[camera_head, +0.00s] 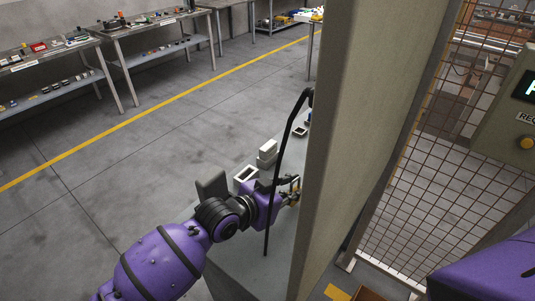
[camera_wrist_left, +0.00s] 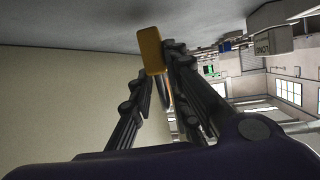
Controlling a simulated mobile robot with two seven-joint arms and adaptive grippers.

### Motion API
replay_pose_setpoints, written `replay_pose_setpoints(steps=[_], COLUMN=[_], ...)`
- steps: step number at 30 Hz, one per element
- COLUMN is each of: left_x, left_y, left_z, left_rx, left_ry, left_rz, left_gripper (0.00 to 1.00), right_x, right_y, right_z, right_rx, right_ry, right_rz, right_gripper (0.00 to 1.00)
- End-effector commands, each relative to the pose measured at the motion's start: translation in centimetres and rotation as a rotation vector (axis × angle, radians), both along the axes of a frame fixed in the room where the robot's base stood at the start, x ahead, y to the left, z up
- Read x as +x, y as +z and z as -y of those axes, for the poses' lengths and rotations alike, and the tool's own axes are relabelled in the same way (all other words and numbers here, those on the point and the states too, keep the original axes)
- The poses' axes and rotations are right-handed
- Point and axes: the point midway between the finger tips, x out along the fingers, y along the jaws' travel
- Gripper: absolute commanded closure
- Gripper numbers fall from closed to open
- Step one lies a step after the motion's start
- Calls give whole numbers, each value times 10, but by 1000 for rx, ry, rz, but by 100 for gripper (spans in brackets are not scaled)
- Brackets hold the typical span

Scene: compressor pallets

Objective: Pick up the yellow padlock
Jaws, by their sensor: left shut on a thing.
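The yellow padlock (camera_wrist_left: 152,50) is in the left wrist view, between the fingertips of my left gripper (camera_wrist_left: 159,72), with its metal shackle pointing down toward the palm. In the head view, my left gripper (camera_head: 290,190) is beside the edge of a tall beige panel, over a grey surface. It is shut on the padlock, of which only a small yellowish patch (camera_head: 294,198) shows there. I cannot tell whether the padlock touches the surface. My right gripper is not in view.
The tall beige panel (camera_head: 355,130) stands close on the right of the gripper. A thin black bar (camera_head: 283,150) crosses in front of it. Small boxes (camera_head: 267,150) sit just behind. A mesh fence (camera_head: 450,170) is at right; the floor at left is clear.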

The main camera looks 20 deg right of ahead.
Motion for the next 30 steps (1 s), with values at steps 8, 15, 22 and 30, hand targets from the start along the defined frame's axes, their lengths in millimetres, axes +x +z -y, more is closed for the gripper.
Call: replay_pose_setpoints(steps=[8,15,22,30], left_x=[-30,-72,-95,-101], left_y=[66,93,107,110], left_z=[-30,-70,-92,-98], left_rx=[-4,-2,-1,-1], left_ry=[-1,1,1,1], left_rz=[10,4,2,2], left_gripper=[100,100,100,100], right_x=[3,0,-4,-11], right_y=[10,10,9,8], right_z=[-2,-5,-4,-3], right_rx=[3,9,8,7], right_ry=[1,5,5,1], right_rz=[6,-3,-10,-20], right_gripper=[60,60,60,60])
